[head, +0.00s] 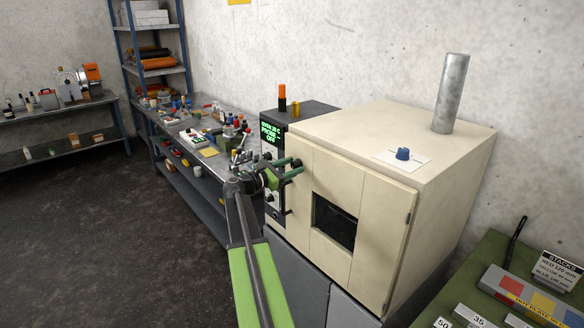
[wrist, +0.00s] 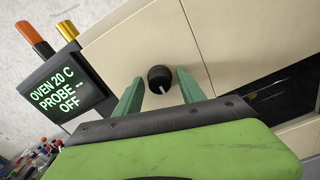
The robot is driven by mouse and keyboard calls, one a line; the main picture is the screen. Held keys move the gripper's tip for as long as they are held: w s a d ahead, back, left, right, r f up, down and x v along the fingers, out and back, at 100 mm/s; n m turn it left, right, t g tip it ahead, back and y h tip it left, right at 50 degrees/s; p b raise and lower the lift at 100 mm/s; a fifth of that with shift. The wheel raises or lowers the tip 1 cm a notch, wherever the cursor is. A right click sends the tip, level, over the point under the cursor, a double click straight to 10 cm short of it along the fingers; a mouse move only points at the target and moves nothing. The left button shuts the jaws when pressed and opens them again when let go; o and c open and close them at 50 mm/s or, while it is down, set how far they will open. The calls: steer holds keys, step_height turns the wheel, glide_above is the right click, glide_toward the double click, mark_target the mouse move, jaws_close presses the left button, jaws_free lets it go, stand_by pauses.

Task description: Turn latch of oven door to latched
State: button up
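The cream oven (head: 385,150) has its door (head: 373,205) flush with the front, and a dark window (head: 335,222) in it. In the wrist view a round black knob (wrist: 160,76) with a white pointer mark sits on the cream front, apparently the latch. My gripper (head: 297,168) is at the upper left of the oven front in the head view and hides the knob there. In the wrist view my gripper (wrist: 160,86) is open, its green fingers on either side of the knob with gaps showing. Whether the fingertips reach past its face is unclear.
A dark control box (wrist: 65,95) left of the oven has a display reading "OVEN 20 C, PROBE --, OFF". A cluttered bench (head: 205,150) stands left, a green table (head: 480,265) right.

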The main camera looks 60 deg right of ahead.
jaws_close()
steer(key=shift+m, duration=0.4)
steer(key=m, duration=0.3)
steer(key=shift+m, duration=0.3)
steer(key=m, duration=0.4)
steer(key=shift+s+m, duration=0.1)
steer(key=shift+m, duration=0.2)
steer(key=m, duration=0.4)
steer(key=shift+f+m, duration=0.1)
steer(key=shift+m, duration=2.3)
